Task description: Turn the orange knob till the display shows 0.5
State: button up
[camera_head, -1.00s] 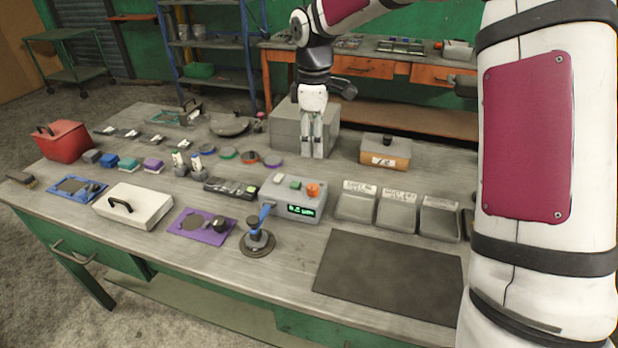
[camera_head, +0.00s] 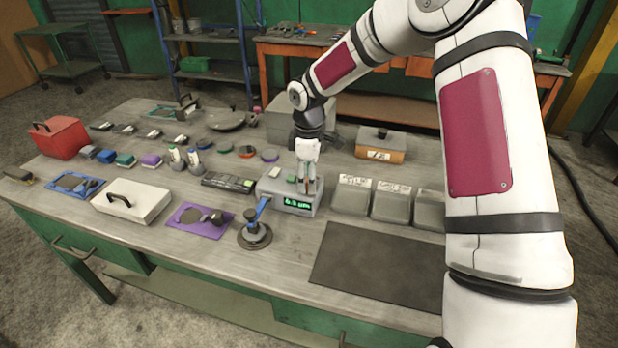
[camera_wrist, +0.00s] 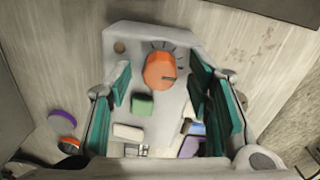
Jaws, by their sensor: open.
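The orange knob (camera_wrist: 160,70) sits on top of the grey control box (camera_head: 269,200), with a dark pointer line and tick marks around it in the wrist view. My gripper (camera_head: 307,190) is above the box, and in the head view it hides most of the knob. In the wrist view my gripper (camera_wrist: 168,92) has its two teal-padded fingers apart, one on each side of the knob, with visible gaps. The green display (camera_head: 297,204) on the box front is lit, but its digits are too small to read surely.
A green button (camera_wrist: 142,104) and a white button (camera_wrist: 128,131) are on the box beside the knob. Grey labelled bins (camera_head: 391,205) stand to its right. A blue-handled stand (camera_head: 255,234) is close in front. A dark mat (camera_head: 375,268) lies front right.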

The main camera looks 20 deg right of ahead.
jog(key=shift+f, duration=0.25)
grip_shut()
jog(key=m+b, duration=0.1)
jog(key=m, duration=0.5)
jog(key=shift+a+b, duration=0.1)
jog(key=shift+b, duration=0.3)
jog(key=m+b, duration=0.1)
jog(key=m, duration=0.4)
jog(key=shift+m, duration=0.3)
dwell(0.4)
